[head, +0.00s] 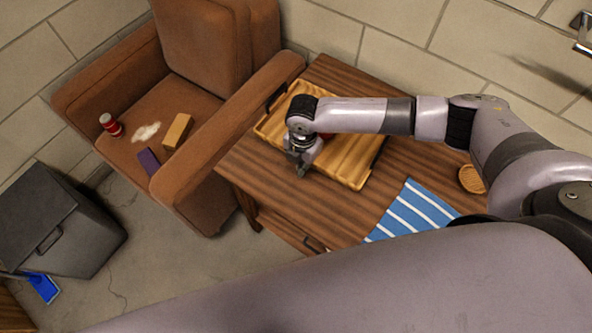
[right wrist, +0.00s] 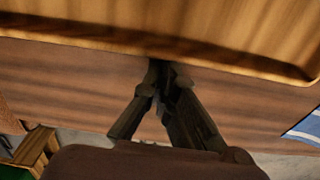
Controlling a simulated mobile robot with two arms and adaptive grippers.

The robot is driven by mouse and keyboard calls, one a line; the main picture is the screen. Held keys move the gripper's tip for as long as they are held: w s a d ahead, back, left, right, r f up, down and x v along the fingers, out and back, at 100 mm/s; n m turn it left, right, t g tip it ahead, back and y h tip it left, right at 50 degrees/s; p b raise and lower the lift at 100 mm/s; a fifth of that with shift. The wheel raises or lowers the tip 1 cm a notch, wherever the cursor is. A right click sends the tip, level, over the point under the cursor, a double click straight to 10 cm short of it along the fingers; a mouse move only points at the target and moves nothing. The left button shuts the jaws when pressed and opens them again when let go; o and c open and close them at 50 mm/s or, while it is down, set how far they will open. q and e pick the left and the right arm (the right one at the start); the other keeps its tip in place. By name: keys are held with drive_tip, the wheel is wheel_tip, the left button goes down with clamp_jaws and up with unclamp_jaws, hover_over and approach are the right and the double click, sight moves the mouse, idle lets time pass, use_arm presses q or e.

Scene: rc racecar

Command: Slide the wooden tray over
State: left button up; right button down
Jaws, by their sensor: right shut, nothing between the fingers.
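The wooden tray (head: 345,172) is light striped wood with a raised rim and dark handles. It lies flat on the dark wooden table in the head view. My right gripper (head: 302,172) points down at the tray's near edge, and my right arm covers part of the tray. In the right wrist view, the tray (right wrist: 200,28) fills the top, and my right gripper (right wrist: 165,68) is shut and empty, with its fingertips at or close to the tray's rim. I cannot tell whether they touch it. My left gripper is not in view.
The table (head: 290,208) also holds a blue striped cloth (head: 412,212) and a round woven coaster (head: 471,179). A brown armchair (head: 200,45) stands against the table's left side, with a can (head: 110,125) on its seat. Bare table lies in front of the tray.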

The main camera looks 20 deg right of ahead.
drive_tip(key=w+d, duration=0.2)
drive_tip(key=d, duration=0.1)
drive_tip(key=w+d+b, duration=0.1)
drive_tip(key=w+d, duration=0.2)
drive_tip(key=d, duration=0.1)
drive_tip(key=w+d, duration=0.3)
drive_tip(key=d, duration=0.1)
drive_tip(key=shift+w+d+f+b, duration=0.1)
drive_tip(key=shift+w+b, duration=0.05)
drive_tip(key=shift+b, duration=0.25)
drive_tip(key=shift+w+d, duration=0.25)
drive_tip(key=shift+d, duration=0.1)
drive_tip(key=shift+a, duration=0.1)
